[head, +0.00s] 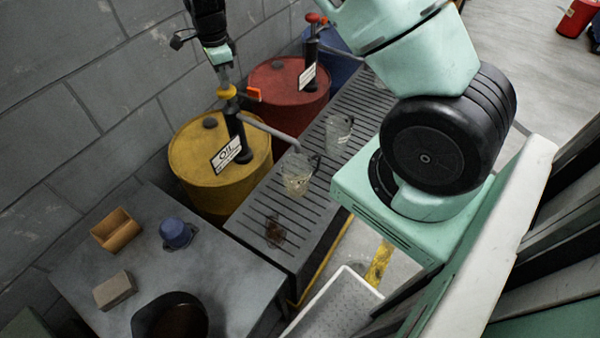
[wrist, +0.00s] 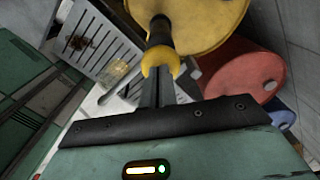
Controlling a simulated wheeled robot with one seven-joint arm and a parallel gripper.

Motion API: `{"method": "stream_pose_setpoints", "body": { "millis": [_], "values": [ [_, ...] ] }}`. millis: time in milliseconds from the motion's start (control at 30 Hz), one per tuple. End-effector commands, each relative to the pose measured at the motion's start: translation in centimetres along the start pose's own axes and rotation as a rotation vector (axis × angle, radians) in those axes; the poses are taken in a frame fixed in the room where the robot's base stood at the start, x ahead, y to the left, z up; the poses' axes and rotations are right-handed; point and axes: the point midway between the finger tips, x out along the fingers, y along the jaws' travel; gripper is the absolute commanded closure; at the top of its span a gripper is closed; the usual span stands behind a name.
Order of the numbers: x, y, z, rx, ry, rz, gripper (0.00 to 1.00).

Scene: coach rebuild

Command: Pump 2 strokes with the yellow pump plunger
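The yellow pump plunger (head: 227,92) is a yellow knob on top of the black pump body (head: 236,130) on the yellow drum (head: 190,160). It also shows in the wrist view (wrist: 160,60), in front of the dark pump body. My gripper (head: 225,82) is directly above the knob, with its fingertips at or touching it. In the wrist view the fingers (wrist: 157,82) are close together and look shut. I cannot tell whether they only meet the knob's top. A white label reading "Oil" (head: 226,154) hangs on the pump. Its spout (head: 270,132) points over the grate towards a glass jug (head: 297,174).
A red drum (head: 275,90) with a red-knobbed pump (head: 311,48) and a blue drum (head: 345,65) stand behind. A second jug (head: 338,132) is on the slatted grate (head: 262,208), which has a dark stain. A grey bench (head: 95,225) holds several small items. A block wall runs close behind.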

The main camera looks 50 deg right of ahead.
Motion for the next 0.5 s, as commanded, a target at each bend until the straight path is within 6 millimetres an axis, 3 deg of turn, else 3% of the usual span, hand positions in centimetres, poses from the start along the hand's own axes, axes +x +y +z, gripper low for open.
{"method": "stream_pose_setpoints", "body": {
  "millis": [500],
  "values": [
    [-3.2, 0.0, 0.0, 0.000, 0.000, -0.001, 1.00]
  ]
}}
